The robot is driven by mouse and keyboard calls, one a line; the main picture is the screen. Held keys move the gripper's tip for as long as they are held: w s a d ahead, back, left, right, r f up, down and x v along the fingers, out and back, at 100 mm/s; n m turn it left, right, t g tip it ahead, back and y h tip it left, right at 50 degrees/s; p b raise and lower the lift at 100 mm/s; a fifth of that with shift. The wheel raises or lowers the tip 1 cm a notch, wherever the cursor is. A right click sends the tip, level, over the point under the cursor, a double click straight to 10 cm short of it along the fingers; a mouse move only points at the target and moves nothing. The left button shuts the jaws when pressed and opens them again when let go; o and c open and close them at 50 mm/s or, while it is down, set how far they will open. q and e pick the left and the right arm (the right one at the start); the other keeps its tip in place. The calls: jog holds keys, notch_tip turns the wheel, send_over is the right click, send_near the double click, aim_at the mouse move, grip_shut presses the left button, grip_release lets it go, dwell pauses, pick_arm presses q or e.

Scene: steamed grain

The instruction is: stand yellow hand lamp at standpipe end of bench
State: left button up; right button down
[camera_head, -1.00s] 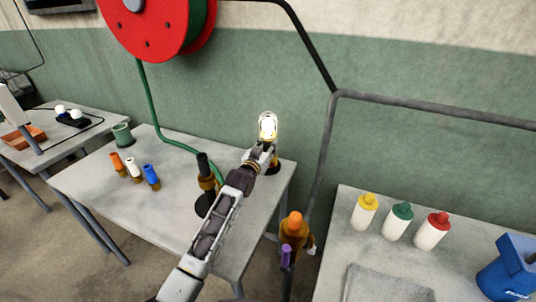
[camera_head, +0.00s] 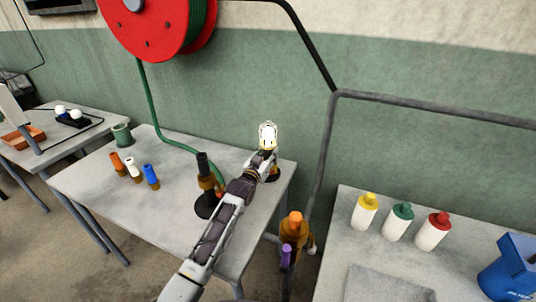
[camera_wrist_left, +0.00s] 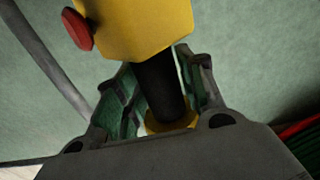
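The yellow hand lamp (camera_head: 268,136) stands roughly upright, its head lit and pale, over the right end of the middle bench (camera_head: 115,190). The grey standpipe (camera_head: 323,150) rises just right of that end. My left gripper (camera_head: 265,160) is at the lamp below its head. The left wrist view shows the lamp's yellow body (camera_wrist_left: 145,25) with a red knob, and its black handle between my fingers (camera_wrist_left: 165,95), which look closed around it. A dark round shape shows under the gripper; I cannot tell whether the lamp touches the bench. My right gripper is out of view.
A black upright piece (camera_head: 204,175) on a dark round base stands left of my forearm. Orange, white and blue-topped items (camera_head: 133,169) and a green cup (camera_head: 122,135) stand further left. Capped bottles (camera_head: 397,222) and a blue container (camera_head: 510,268) are on the right bench.

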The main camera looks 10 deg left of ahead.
pick_arm(q)
jog(key=shift+o, duration=0.8)
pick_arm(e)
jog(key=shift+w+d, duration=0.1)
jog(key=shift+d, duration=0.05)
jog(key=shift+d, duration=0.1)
